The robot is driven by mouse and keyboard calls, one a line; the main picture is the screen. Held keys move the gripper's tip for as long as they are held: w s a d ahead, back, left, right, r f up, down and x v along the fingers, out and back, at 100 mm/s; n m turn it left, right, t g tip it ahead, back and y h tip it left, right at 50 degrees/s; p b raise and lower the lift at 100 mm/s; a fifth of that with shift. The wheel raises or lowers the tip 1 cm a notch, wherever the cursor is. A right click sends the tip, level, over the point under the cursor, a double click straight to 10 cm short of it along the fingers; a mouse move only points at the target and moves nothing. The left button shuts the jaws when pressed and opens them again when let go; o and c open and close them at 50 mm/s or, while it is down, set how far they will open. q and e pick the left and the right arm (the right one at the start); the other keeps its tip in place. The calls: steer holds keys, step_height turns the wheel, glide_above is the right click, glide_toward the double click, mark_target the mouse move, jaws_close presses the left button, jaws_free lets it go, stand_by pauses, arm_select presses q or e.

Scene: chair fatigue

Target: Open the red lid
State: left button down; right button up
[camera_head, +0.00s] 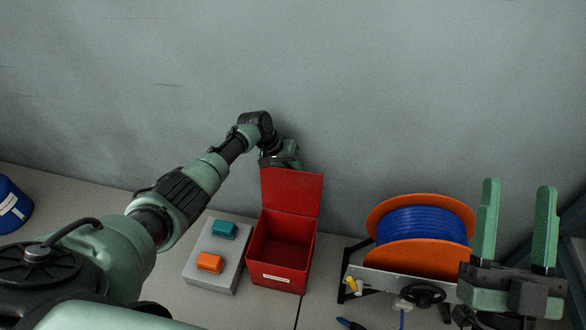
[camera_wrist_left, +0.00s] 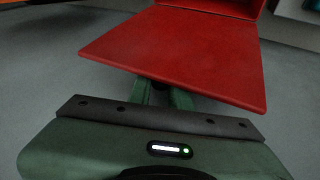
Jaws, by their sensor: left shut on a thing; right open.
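The red lid (camera_head: 292,192) stands upright at the back edge of an open red box (camera_head: 271,277), whose empty inside shows. In the left wrist view the lid (camera_wrist_left: 185,50) spreads as a flat red panel just ahead of the gripper. My left gripper (camera_head: 283,156) is behind the lid at its top. Its green fingers (camera_wrist_left: 165,98) run under the panel and are shut on the lid; the lid hides their tips. My right gripper (camera_head: 518,188) is open and empty at the right, fingers pointing up, away from the box.
A grey block (camera_head: 214,277) with a teal button (camera_head: 225,229) and an orange button (camera_head: 210,262) is left of the box. An orange reel with blue cable (camera_head: 420,228) stands to the right. A blue object (camera_head: 12,207) is far left. The wall (camera_head: 400,90) is close behind.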

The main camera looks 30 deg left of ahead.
arm_select(q)
steer(key=shift+s+f, duration=0.1)
steer(key=shift+f, duration=0.05)
steer(key=c, duration=1.4)
jaws_free()
steer(key=shift+o, duration=0.2)
arm_select(e)
steer(key=shift+w, duration=0.1)
arm_select(q)
steer(key=shift+a+r, duration=0.1)
steer(key=shift+r, duration=0.1)
steer(key=p+v, duration=0.4)
steer(key=v, duration=0.3)
arm_select(e)
step_height(320, 180, down, 18)
steer(key=w+d+g+h, duration=0.1)
steer(key=d+g+h, duration=0.1)
steer(key=g, duration=0.9)
steer(key=shift+w+h, duration=0.3)
steer(key=shift+h, duration=0.5)
arm_select(q)
steer(key=shift+a+r, duration=0.1)
steer(key=shift+r, duration=0.05)
arm_select(e)
steer(key=shift+r, duration=0.1)
